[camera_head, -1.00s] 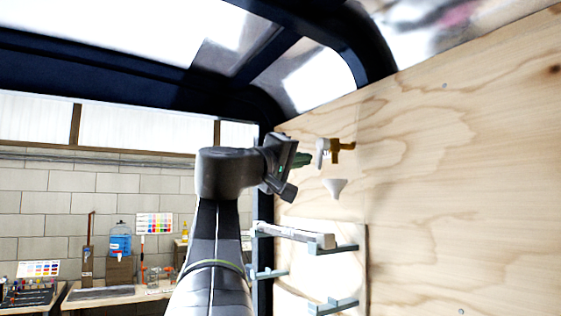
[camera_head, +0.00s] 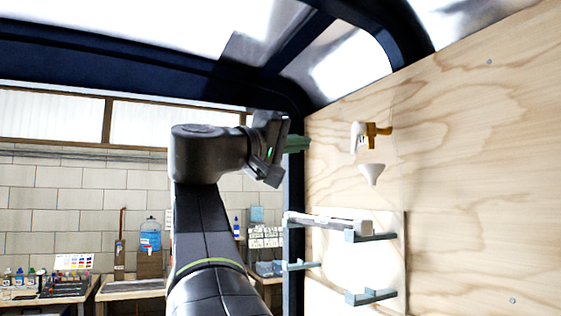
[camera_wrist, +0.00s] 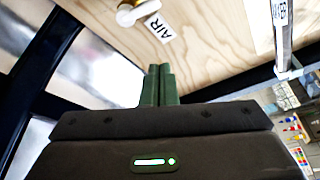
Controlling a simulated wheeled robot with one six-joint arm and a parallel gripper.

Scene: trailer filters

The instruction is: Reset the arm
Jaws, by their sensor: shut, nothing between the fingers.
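My gripper (camera_head: 298,144) is at the end of my raised arm, left of the plywood wall in the head view. In the wrist view its two green fingers (camera_wrist: 159,85) stand side by side, shut with nothing between them. They point toward the plywood wall, and I cannot tell how far off it is.
An "AIR" label (camera_wrist: 159,28) shows in the wrist view. A dark frame post (camera_head: 294,240) stands behind my gripper. Benches stand far left.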

